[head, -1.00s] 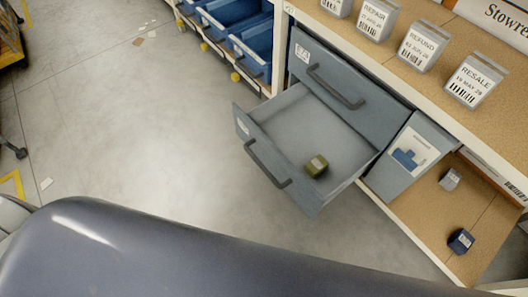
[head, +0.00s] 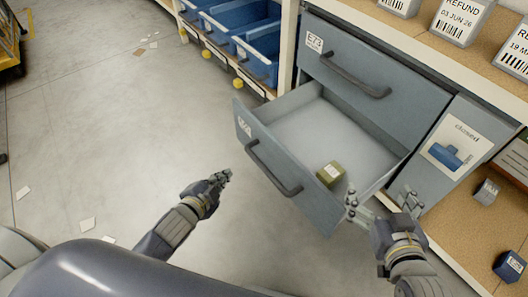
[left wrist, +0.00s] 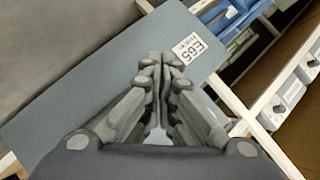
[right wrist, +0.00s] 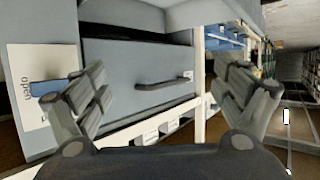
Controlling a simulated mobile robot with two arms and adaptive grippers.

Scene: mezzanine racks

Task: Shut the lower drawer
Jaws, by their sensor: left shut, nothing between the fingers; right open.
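The lower drawer (head: 222,130) is grey and stands pulled out below the shut upper drawer (head: 365,70). Its dark bar handle (head: 272,168) is on its front, with a white label at the left end. A small olive box (head: 330,174) lies inside it. My left gripper (head: 224,177) is shut and empty, in front of the drawer front and left of the handle, apart from it. In the left wrist view, the shut fingers (left wrist: 160,62) point at a labelled grey panel (left wrist: 85,95). My right gripper (head: 380,197) is open at the drawer's right front corner; contact is unclear.
A grey panel with a white card (head: 456,145) is right of the drawers. A cork shelf (head: 460,215) with small boxes lies at the lower right. Blue bins (head: 255,55) fill the rack at the back left. The floor (head: 90,120) in front is mostly clear.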

